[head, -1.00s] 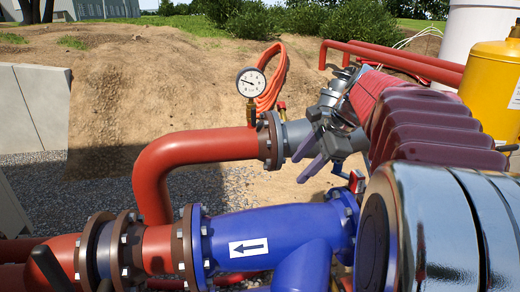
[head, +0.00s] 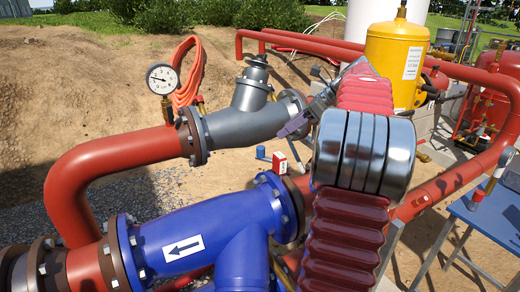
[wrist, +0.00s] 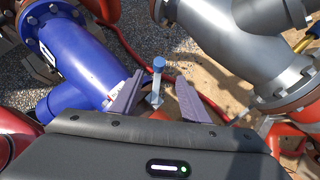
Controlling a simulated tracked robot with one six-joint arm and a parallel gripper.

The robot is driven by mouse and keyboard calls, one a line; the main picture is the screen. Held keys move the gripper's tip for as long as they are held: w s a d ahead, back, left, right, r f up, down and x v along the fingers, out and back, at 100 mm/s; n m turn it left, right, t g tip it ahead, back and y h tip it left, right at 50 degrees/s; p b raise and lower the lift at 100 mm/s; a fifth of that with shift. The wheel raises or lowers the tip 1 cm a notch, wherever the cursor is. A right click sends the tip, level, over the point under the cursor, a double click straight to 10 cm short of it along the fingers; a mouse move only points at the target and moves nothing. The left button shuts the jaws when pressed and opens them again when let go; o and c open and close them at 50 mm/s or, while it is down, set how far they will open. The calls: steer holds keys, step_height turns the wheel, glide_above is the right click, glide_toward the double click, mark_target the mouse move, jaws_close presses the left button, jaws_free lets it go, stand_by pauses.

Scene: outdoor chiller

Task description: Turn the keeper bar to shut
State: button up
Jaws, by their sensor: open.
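I cannot make out for sure which part is the keeper bar. A small post with a blue cap (wrist: 158,66) stands beyond my fingers in the wrist view, in line with the gap between them. A small blue piece (head: 261,152) and a red and white block (head: 280,163) show below my gripper (head: 294,126) in the head view. My gripper, also in the wrist view (wrist: 159,86), is open and empty. Its two purple-grey fingers are apart, and I see no contact. The post's lower end is partly hidden by my gripper body.
A blue pipe (head: 205,222) with an arrow label and a grey strainer pipe (head: 245,122) flank the spot. A pressure gauge (head: 161,79) rises from the red pipe (head: 110,160). A yellow tank (head: 397,60) and a blue table (head: 485,215) stand to the right.

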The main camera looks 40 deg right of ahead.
mark_target(262, 147)
steer(key=x, duration=1.4)
steer(key=shift+r, duration=0.1)
steer(key=shift+c, duration=0.5)
jaws_close()
stand_by(0.7)
